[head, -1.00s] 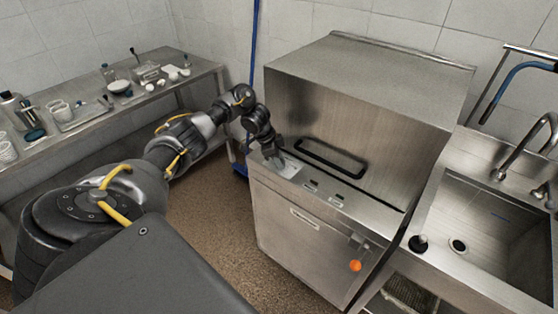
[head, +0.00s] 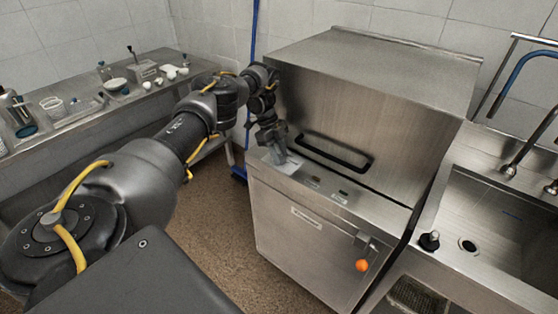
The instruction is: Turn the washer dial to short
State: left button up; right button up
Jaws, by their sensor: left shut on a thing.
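The washer (head: 320,225) is a stainless steel machine with a hood and a black bar handle (head: 335,153). Its control ledge runs along the front under the hood, with a pale panel (head: 287,165) at the left end and small dark controls (head: 325,190) to its right. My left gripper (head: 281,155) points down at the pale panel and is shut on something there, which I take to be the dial. The gripper hides the dial, so its pointer and setting cannot be read. My right gripper is not in view.
A steel sink (head: 500,225) with a tap stands to the right of the washer. An orange knob (head: 362,265) sticks out of the washer's lower front. A steel counter (head: 75,125) with cups and trays runs along the left. Brown floor (head: 215,225) lies between.

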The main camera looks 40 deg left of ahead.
pick_arm(q)
jog(key=shift+w+m+g+b, duration=0.1)
jog(key=shift+m+g+b, duration=0.2)
jog(key=shift+m+b, duration=0.9)
jog(key=shift+d+m+b, duration=0.1)
jog(key=shift+m+b, duration=0.2)
jog(key=shift+b, duration=0.05)
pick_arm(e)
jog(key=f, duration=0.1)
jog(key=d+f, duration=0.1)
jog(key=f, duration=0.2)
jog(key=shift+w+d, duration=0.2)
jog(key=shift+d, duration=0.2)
pick_arm(q)
jog(key=shift+g, duration=0.3)
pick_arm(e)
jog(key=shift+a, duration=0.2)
pick_arm(q)
jog(key=o, duration=1)
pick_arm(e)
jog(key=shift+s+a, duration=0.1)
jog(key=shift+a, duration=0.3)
